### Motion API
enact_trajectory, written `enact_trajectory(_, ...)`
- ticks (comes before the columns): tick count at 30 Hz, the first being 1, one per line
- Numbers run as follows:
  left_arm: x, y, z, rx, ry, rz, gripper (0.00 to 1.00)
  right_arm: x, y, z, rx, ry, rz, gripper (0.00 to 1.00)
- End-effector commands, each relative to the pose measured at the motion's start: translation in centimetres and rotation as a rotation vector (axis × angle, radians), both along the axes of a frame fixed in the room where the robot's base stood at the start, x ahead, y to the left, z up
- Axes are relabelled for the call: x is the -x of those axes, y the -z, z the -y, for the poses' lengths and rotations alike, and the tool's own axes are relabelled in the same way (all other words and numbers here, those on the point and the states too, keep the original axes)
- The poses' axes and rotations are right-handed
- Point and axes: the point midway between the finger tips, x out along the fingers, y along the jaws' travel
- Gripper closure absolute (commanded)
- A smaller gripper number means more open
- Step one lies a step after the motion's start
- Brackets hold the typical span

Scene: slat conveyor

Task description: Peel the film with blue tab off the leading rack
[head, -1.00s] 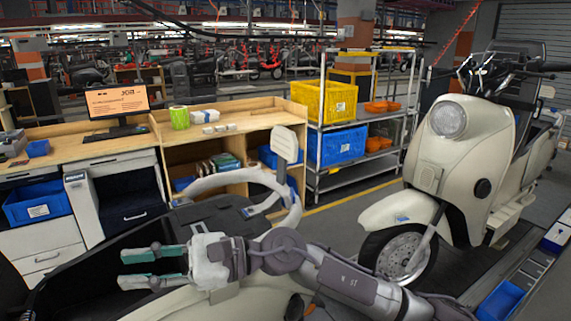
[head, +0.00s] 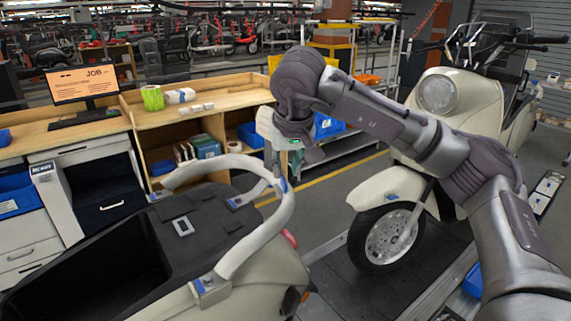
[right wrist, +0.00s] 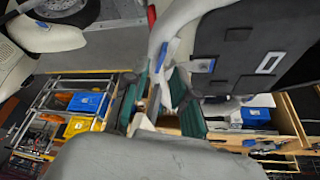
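A pale curved rack (head: 285,215) rises from the tail of the near cream scooter, with small blue tabs on it. One blue tab (head: 283,185) is on its upright part, just below my right gripper (head: 282,165). Other blue tabs are near its ends. I cannot tell film from tube surface. In the right wrist view, my right gripper (right wrist: 158,98) has its two teal-padded fingers apart, pointing toward the rack (right wrist: 170,25). A blue tab (right wrist: 163,56) shows just beyond the fingertips; contact cannot be told. The rack's upright pad is mostly hidden behind my gripper. My left gripper is out of view.
The near scooter's black seat area (head: 180,235) lies below and left of my right arm. A second cream scooter (head: 455,120) stands at the right. Behind are a wooden bench (head: 225,105) with a monitor (head: 82,88) and a shelf cart with a blue bin (head: 328,127).

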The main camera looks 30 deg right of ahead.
Motion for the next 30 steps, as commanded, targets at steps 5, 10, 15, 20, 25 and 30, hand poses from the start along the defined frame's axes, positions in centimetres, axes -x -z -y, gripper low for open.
enact_trajectory(5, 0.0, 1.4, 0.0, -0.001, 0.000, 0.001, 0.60, -0.7, 2.1, 0.1, -0.001, 0.000, -0.001, 0.73)
enact_trajectory(10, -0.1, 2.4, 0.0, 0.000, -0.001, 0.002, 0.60, -1.3, 3.7, 0.3, -0.002, -0.001, -0.001, 0.73)
enact_trajectory(15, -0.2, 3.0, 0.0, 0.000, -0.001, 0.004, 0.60, -2.0, 5.1, 0.5, -0.002, -0.001, -0.001, 0.73)
enact_trajectory(20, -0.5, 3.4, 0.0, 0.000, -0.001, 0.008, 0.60, -2.5, 6.3, 0.6, -0.003, -0.001, -0.002, 0.73)
enact_trajectory(25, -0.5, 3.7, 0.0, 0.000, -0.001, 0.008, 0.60, -2.7, 7.2, 0.7, -0.001, 0.000, -0.010, 0.73)
enact_trajectory(30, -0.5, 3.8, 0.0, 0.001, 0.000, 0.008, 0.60, -2.7, 7.5, 0.7, 0.000, -0.001, -0.014, 0.73)
